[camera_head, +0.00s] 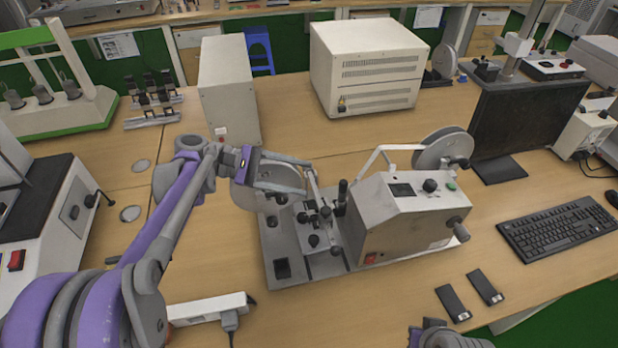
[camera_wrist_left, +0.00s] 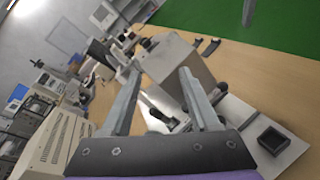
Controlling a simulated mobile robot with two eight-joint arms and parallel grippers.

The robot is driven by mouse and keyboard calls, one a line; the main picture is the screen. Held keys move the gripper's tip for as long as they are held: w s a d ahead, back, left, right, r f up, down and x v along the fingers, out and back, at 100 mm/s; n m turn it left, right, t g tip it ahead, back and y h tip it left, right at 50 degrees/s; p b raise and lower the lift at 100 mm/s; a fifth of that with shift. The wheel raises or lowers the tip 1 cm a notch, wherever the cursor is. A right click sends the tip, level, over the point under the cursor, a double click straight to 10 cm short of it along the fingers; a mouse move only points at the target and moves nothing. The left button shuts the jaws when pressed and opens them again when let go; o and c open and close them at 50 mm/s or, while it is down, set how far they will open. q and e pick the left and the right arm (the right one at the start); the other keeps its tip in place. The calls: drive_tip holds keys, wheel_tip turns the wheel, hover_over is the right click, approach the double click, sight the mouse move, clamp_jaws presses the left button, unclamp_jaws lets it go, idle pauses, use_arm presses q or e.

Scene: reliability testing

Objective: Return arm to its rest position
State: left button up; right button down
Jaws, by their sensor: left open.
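My left arm, grey and purple, reaches in from the left in the head view. Its gripper (camera_head: 308,178) is over the left part of a grey bench machine (camera_head: 405,222). In the left wrist view the two fingers of this gripper (camera_wrist_left: 158,95) stand wide apart with nothing held between them. The machine shows beyond and between the fingers there. I cannot tell whether the fingers touch it. Only a small part of my right arm (camera_head: 445,335) shows at the bottom edge of the head view; its fingers are out of the picture.
A tall beige box (camera_head: 228,90) and a vented white cabinet (camera_head: 368,65) stand behind the machine. A monitor (camera_head: 527,115) and keyboard (camera_head: 560,230) are at the right. A white power strip (camera_head: 207,309) and two small dark pieces (camera_head: 453,303) lie in front. The table between box and cabinet is clear.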

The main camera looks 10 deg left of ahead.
idle(0.4)
use_arm(q)
drive_tip(key=s+d+f+m+y+p, duration=0.1)
drive_tip(key=s+f+m+y, duration=0.15)
drive_tip(key=s+y, duration=0.2)
drive_tip(key=s+d+f+m+y+p, duration=0.1)
drive_tip(key=s+f+y, duration=0.25)
drive_tip(key=s, duration=0.25)
drive_tip(key=s+a+f+m+t+y+p, duration=0.1)
drive_tip(key=s+a+f+m+t+y, duration=0.3)
drive_tip(key=s+a+f+m+y, duration=0.3)
drive_tip(key=s+a+m, duration=0.1)
drive_tip(key=s, duration=0.2)
drive_tip(key=shift+s+a+m+y+p, duration=0.25)
drive_tip(key=shift+a+m+y+p, duration=0.05)
drive_tip(key=shift+a+m+p, duration=0.1)
idle(0.8)
